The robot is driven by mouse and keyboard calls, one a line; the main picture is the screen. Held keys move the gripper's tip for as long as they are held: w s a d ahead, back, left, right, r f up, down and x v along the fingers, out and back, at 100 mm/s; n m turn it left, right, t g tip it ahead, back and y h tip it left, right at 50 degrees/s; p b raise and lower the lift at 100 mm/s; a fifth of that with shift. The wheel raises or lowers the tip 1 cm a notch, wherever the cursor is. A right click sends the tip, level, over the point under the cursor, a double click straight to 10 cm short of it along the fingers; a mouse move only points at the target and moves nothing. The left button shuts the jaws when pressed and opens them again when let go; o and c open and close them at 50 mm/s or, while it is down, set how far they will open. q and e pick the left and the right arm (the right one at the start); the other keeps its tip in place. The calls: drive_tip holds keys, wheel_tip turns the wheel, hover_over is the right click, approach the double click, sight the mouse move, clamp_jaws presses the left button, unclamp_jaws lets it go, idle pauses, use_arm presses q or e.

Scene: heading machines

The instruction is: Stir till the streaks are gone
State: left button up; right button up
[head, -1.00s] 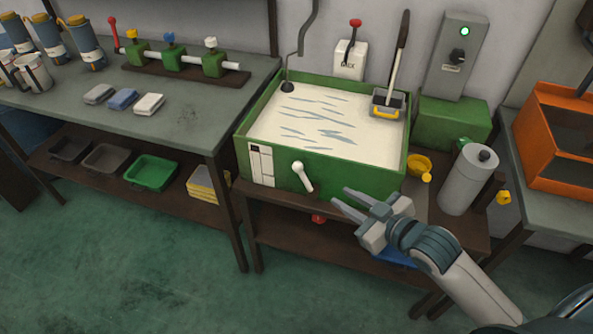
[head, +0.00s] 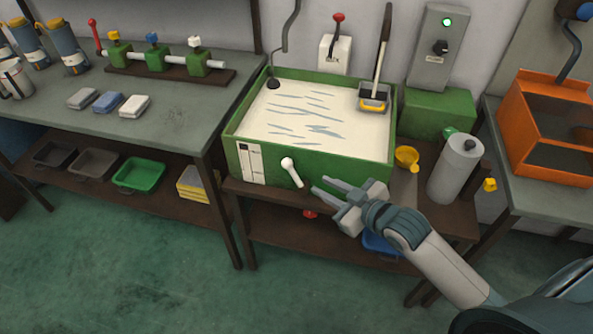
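A green vat (head: 315,168) holds a cream-white liquid (head: 345,115) with several blue-grey streaks (head: 305,113) across its surface. A white lever handle (head: 290,172) sticks out from the vat's front wall. A white wall box (head: 335,55) marked with small letters, seemingly MIX, carries a red-knobbed lever (head: 338,18) that stands up. A thin bent rod (head: 285,40) hangs down into the vat's back left corner. My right gripper (head: 319,185) is open and empty, just right of the white handle and apart from it, in front of the vat. My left gripper is not in view.
A long-handled yellow and grey scoop (head: 374,97) rests at the vat's back right corner. A yellow cup (head: 407,157) and a grey cylinder (head: 455,168) stand right of the vat. A control box (head: 440,45) has a lit green lamp. The floor in front is clear.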

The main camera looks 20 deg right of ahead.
sight(293, 170)
drive_tip(key=p+x, duration=0.2)
drive_tip(key=x, duration=1.1)
clamp_jaws()
